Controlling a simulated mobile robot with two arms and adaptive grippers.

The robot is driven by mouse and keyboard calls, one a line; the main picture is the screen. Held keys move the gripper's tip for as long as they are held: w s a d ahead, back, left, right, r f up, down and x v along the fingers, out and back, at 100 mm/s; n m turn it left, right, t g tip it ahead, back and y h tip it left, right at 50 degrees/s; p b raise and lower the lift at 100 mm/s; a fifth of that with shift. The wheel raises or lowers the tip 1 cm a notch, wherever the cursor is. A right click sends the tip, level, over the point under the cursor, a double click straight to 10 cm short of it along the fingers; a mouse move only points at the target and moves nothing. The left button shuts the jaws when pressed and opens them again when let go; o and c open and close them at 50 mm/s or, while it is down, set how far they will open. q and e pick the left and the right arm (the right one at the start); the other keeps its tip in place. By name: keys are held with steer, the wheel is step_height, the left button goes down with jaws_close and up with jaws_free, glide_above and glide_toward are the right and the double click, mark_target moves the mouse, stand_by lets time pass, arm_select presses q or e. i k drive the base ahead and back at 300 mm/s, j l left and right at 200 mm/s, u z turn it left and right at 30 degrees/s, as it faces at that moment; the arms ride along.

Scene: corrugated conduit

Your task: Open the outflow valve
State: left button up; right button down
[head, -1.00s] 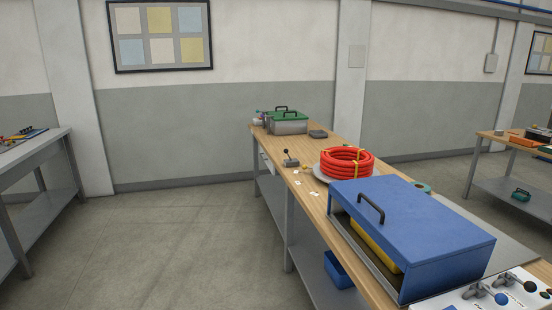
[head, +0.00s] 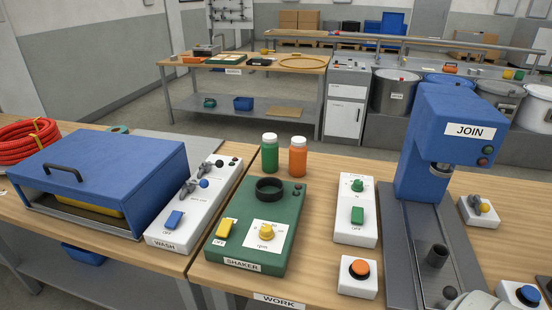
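The white WASH panel (head: 196,205) stands beside the blue-lidded box (head: 105,180) at the left of the bench. It carries a blue switch (head: 174,220) with an OFF label.
Right of the WASH panel are the green SHAKER (head: 222,249), a green bottle (head: 270,153) and an orange bottle (head: 298,157). Farther right are a white switch box (head: 357,235), an orange button (head: 359,268) and the tall blue JOIN press (head: 433,135). Bare wood lies between them.

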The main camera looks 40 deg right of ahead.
mark_target(219, 163)
steer(key=z, duration=0.65)
steer(key=i+j, duration=0.2)
steer(key=j, duration=0.2)
steer(key=i+j, duration=0.2)
steer(key=j, duration=0.15)
steer(key=i+j, duration=0.2)
steer(key=j, duration=0.2)
steer(key=i+j, duration=0.2)
steer(key=j, duration=0.2)
